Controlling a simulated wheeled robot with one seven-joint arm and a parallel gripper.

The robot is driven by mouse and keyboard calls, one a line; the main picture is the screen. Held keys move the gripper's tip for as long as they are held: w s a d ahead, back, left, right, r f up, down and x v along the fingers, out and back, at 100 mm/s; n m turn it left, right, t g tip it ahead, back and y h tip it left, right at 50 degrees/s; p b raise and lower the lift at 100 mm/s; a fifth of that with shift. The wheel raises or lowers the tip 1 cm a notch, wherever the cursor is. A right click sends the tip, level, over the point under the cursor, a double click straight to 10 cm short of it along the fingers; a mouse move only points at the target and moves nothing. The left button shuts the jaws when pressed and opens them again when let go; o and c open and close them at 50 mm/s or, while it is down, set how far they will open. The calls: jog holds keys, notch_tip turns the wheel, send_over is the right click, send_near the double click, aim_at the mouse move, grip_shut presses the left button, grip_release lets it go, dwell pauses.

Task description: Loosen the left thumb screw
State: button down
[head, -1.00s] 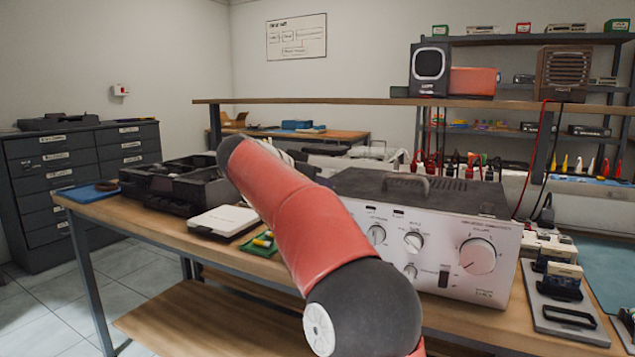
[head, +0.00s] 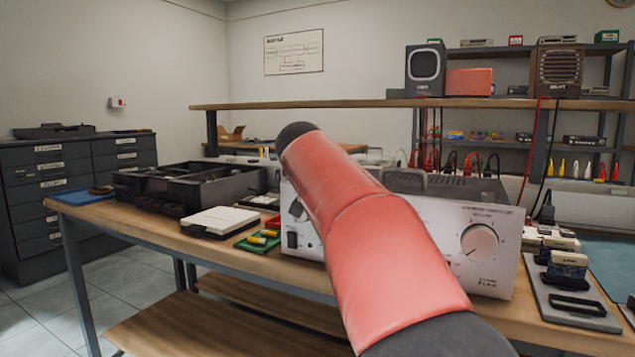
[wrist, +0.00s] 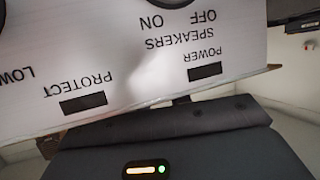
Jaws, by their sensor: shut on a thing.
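The silver-fronted amplifier (head: 488,258) stands on the wooden bench, partly covered by my red arm in the head view. In the wrist view its front panel (wrist: 135,75) appears upside down and close, with the labels POWER, PROTECT and SPEAKERS. I cannot make out the left thumb screw in either view. The dark housing (wrist: 160,152) of my gripper, with an orange bar and a green light, fills the bottom of the wrist view, near the panel's edge. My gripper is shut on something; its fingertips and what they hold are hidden.
A black divided tray (head: 190,187), a white box (head: 220,222) and a green tray (head: 257,242) lie left of the amplifier. A grey stand (head: 570,305) with small modules is at the right. A wooden shelf (head: 340,103) runs above the bench.

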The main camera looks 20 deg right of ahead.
jog(key=n+t+y, duration=0.1)
jog(key=d+n+y+p, duration=0.1)
jog(key=n+y, duration=0.1)
jog(key=shift+s+r+t, duration=0.1)
jog(key=shift+s+t, duration=0.1)
jog(key=shift+t, duration=0.2)
jog(key=shift+n+y, duration=1.1)
jog(key=shift+y, duration=0.2)
jog(key=shift+d, duration=0.1)
jog(key=c, duration=1.3)
grip_release()
jog(key=v, duration=0.7)
jog(key=shift+s+b, duration=0.35)
jog(key=shift+s, duration=0.1)
